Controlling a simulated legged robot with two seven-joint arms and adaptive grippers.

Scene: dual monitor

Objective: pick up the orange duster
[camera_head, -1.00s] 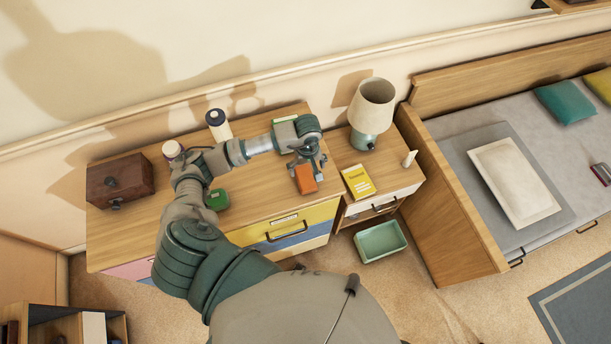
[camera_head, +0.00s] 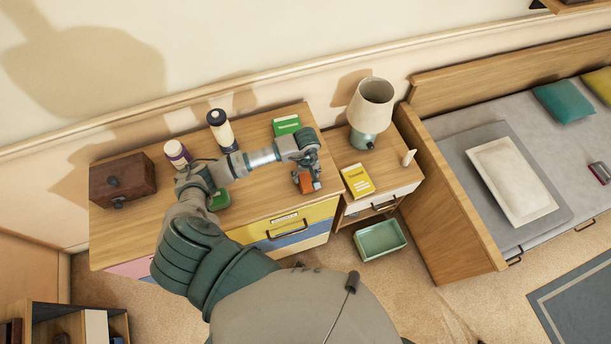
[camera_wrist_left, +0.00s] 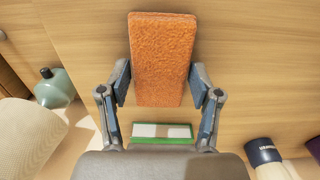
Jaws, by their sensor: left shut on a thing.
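The orange duster (camera_head: 306,184) is a textured block at the right front part of the wooden desk top (camera_head: 255,180). My left gripper (camera_head: 304,174) is over it and partly hides it in the head view. In the left wrist view the duster (camera_wrist_left: 163,58) stands between the two fingers, one on each side. The gripper is shut on it. I cannot tell whether the duster still touches the desk. My right gripper is not in view.
A green-and-white box (camera_head: 286,125) lies behind the gripper. A dark-capped bottle (camera_head: 221,130), a purple-and-white jar (camera_head: 177,154) and a wooden box (camera_head: 123,180) stand further left. A lamp (camera_head: 371,110) and yellow book (camera_head: 358,181) sit on the nightstand.

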